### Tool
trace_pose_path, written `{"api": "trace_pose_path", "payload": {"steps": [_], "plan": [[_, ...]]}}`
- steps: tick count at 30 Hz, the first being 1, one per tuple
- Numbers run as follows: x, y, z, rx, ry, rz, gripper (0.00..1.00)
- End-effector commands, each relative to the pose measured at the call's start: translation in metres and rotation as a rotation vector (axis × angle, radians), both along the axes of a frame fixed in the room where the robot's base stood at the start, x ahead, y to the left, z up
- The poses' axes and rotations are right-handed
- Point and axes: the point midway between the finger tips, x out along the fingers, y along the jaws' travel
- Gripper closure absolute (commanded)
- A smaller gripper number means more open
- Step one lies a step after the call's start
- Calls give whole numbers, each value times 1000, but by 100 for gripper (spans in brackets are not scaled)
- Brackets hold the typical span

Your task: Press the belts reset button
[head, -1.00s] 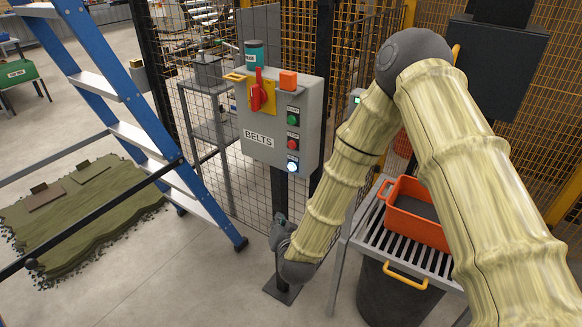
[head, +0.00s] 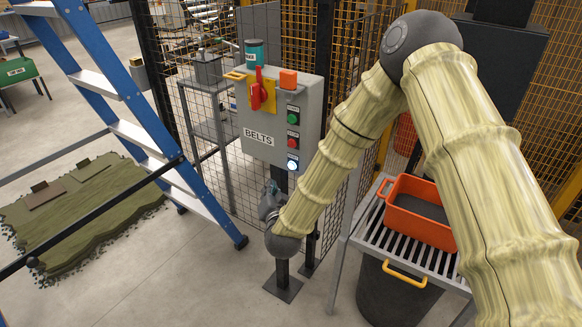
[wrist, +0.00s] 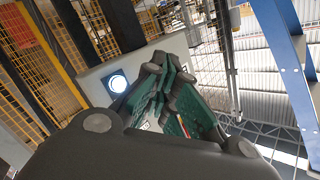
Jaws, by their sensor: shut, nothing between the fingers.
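The grey control box labelled BELTS (head: 258,139) stands on a post in the head view. On its right side are a green button (head: 293,114), a red button (head: 293,140) and a lit white-blue button (head: 292,163) at the bottom. The lit button also shows in the wrist view (wrist: 117,83), left of my fingertips. My gripper (head: 272,187) is just below the box, pointing up. In the wrist view my gripper (wrist: 160,65) is shut and empty, its green-sided fingers together and apart from the button as far as I can tell.
A red rotary switch (head: 262,92) on a yellow plate is on the box. A teal can (head: 254,53) and an orange block (head: 288,79) sit on top. A blue ladder (head: 130,120) stands left; an orange bin (head: 420,212) lies on a slatted table right. Mesh fencing is behind.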

Motion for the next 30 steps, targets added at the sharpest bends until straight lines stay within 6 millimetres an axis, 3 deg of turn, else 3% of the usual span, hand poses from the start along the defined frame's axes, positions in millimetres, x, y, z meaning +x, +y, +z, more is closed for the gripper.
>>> {"api": "trace_pose_path", "payload": {"steps": [18,30], "plan": [[52,-39,-1,0,-2,-1,100],[61,-44,0,0,0,0,100]]}}
